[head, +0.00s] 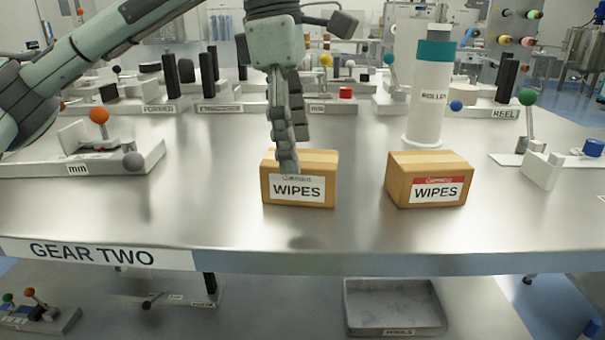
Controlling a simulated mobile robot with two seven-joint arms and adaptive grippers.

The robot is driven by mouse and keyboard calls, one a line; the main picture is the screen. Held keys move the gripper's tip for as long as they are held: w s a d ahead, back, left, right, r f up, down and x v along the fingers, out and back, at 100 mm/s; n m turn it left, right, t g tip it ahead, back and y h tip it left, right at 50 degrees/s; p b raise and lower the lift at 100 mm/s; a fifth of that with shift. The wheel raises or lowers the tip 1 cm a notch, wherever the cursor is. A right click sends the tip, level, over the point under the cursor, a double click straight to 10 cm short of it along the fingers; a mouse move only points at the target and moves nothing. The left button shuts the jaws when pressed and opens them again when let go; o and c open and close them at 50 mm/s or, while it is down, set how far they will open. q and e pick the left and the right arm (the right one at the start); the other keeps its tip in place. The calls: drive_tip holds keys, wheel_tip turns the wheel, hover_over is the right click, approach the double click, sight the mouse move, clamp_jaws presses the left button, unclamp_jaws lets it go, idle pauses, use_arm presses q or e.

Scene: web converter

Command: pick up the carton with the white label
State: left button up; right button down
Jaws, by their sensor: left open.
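Two cardboard cartons marked WIPES stand upright on the steel table. The carton with the white label (315,190) is near the middle of the head view. The other carton (420,190), to its right, has a label with a red band on top. My left gripper (288,150) points down over the left part of the white-label carton. Its fingers overlap the carton's top and the upper edge of its label in the picture. It is open, seen nearly edge-on, and I cannot tell if it touches the carton. My right gripper is not in view.
A tall white roller (428,85) with a teal band stands behind the red-label carton. A grey tray (395,308) lies on the lower shelf. The table front is clear.

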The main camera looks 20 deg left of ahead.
use_arm(q)
drive_tip(key=f, duration=0.3)
drive_tip(key=shift+d+f, duration=0.35)
drive_tip(key=c, duration=1.3)
drive_tip(key=shift+r, duration=0.1)
